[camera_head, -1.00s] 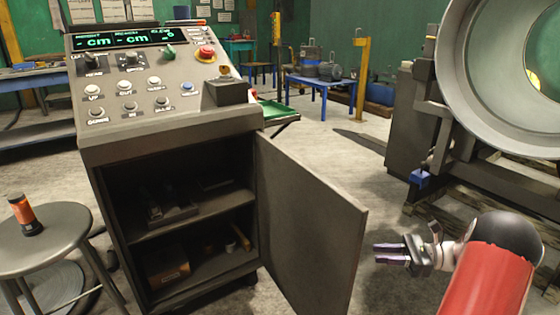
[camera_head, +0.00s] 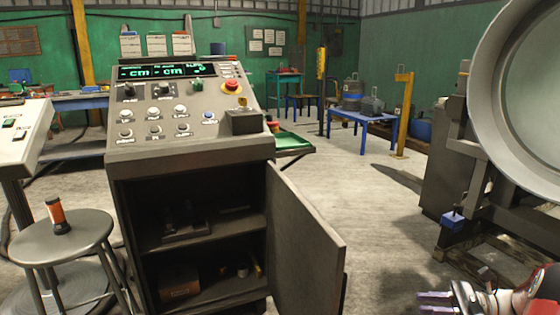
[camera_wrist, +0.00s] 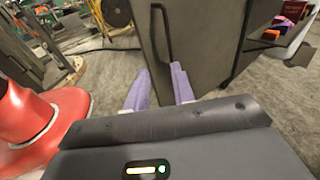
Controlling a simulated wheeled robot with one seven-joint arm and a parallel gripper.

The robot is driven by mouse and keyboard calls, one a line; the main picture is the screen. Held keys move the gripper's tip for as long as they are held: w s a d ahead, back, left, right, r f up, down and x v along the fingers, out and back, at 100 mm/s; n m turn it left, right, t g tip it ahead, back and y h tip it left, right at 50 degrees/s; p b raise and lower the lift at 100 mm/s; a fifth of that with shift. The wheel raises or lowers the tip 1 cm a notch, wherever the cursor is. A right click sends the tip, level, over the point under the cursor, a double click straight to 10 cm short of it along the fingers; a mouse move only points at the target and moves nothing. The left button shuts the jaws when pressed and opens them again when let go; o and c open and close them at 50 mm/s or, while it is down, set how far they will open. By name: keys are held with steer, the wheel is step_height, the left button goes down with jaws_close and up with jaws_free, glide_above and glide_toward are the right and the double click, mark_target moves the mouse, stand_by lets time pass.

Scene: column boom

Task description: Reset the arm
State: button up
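My gripper (camera_head: 434,302) is at the bottom right of the head view, partly cut off by the lower edge. In the wrist view its two purple fingers (camera_wrist: 160,70) stand apart with nothing between them, so it is open and empty. The arm is stretched out low, to the right of the grey control console (camera_head: 190,152). The console's cabinet door (camera_head: 305,240) hangs open between the console and my gripper. In the wrist view a grey panel with a dark handle (camera_wrist: 163,35) lies beyond the fingertips; I cannot tell the distance.
A round stool (camera_head: 85,232) with an orange and black cylinder (camera_head: 58,215) stands at left. A large ring-shaped machine (camera_head: 495,110) fills the right side, with a blue block (camera_head: 453,219) on its frame. Open floor (camera_head: 365,215) lies between console and machine.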

steer(key=s+a+r+n+g+h, duration=0.2)
steer(key=s+a+r+n+h, duration=0.15)
steer(key=a, duration=0.45)
steer(key=s+a+r+n+g+h, duration=0.3)
steer(key=a+n+h, duration=0.15)
steer(key=a, duration=0.25)
steer(key=s+a+r+n+t+h, duration=0.2)
steer(key=s+n+t+h, duration=0.1)
steer(key=s+n, duration=0.3)
steer(key=s+a+r+n+t+h, duration=0.2)
steer(key=s+n+t+h, duration=0.1)
steer(key=s+n+h, duration=0.2)
steer(key=s+n, duration=0.1)
steer(key=s, duration=0.1)
steer(key=shift+s+a, duration=0.3)
